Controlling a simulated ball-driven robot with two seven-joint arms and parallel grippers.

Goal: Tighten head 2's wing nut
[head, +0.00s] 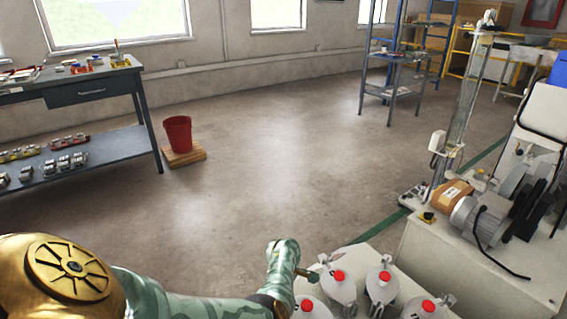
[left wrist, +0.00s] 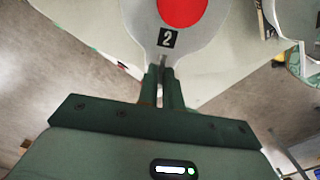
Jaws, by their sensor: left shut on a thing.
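Head 2 is a pale grey rounded body with a red cap and a black "2" label; it fills the top of the left wrist view (left wrist: 148,28). In the head view, the head right beside my gripper (head: 342,293) appears to be the same one. My left gripper (left wrist: 164,74) has its dark green fingers close together at the head's narrow end, just below the label. They are shut on a small metal piece there, the wing nut (left wrist: 163,61), mostly hidden between the fingers. The gripper also shows in the head view (head: 308,275). My right gripper is out of view.
Several similar red-capped heads stand close by, one to the right (head: 382,291) and one in front (head: 308,308). A white bench (head: 440,262) with a motor (head: 478,220) and a brown box (head: 452,195) is at the right. A red bucket (head: 178,134) stands far off; the floor between is clear.

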